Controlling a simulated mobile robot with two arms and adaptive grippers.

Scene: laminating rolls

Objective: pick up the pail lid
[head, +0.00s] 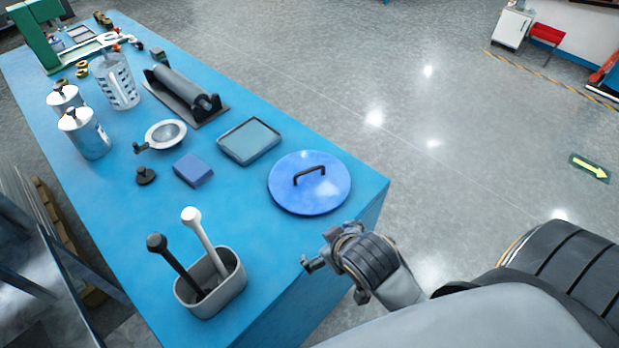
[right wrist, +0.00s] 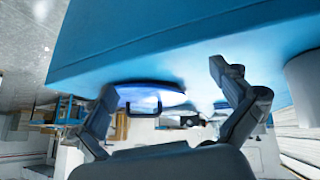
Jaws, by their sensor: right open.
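The pail lid (head: 325,197) is a round blue disc with a dark arched handle (head: 310,172). It lies flat, handle up, near the right corner of the blue table. My right gripper (head: 318,249) is open and empty beside the table's edge, apart from the lid and on the near side of it in the head view. In the right wrist view the lid (right wrist: 150,90) and its handle (right wrist: 145,107) show between the two spread fingers (right wrist: 162,82). My left gripper is not in the head view.
A grey bin (head: 213,290) with two upright-handled tools stands at the table's near end. A shallow tray (head: 249,141), a blue block (head: 193,169) and a metal bowl (head: 166,134) lie beyond the lid. A roller (head: 185,90) and cans stand farther back.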

